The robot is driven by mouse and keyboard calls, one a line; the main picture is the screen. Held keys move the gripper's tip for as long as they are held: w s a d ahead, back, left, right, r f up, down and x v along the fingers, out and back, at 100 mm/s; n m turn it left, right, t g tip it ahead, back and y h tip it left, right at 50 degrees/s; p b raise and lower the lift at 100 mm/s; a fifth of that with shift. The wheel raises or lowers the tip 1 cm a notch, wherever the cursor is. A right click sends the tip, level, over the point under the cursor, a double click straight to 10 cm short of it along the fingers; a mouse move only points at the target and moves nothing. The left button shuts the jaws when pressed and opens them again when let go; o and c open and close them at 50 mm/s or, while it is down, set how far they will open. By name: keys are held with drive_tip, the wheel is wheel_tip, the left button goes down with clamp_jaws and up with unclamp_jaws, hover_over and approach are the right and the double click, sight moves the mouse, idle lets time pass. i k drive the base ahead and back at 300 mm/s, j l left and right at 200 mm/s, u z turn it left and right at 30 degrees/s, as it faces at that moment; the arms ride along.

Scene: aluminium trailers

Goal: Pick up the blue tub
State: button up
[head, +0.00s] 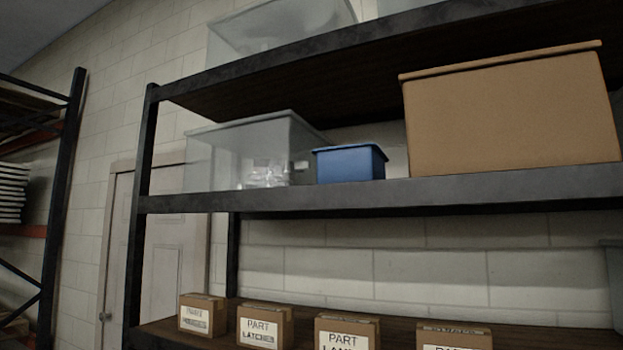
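The blue tub (350,165) is a small box with a slightly wider rim. It stands upright on the middle shelf (400,193) of a dark metal rack, near the front edge. A clear plastic bin (215,158) with some pale items in it stands to its left. A large brown box (512,115) stands to its right, with a small gap between them. My gripper is not in the head view.
The upper shelf (330,55) hangs over the tub and holds another clear bin (275,25). Several small cardboard part boxes (265,325) line the lower shelf. A rack post (140,200) stands at the left, with a door (165,250) behind it.

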sight(367, 161)
drive_tip(key=i+j+z, duration=0.2)
drive_tip(key=i+z, duration=0.15)
drive_tip(key=i+j+z, duration=0.35)
drive_tip(key=l, duration=0.1)
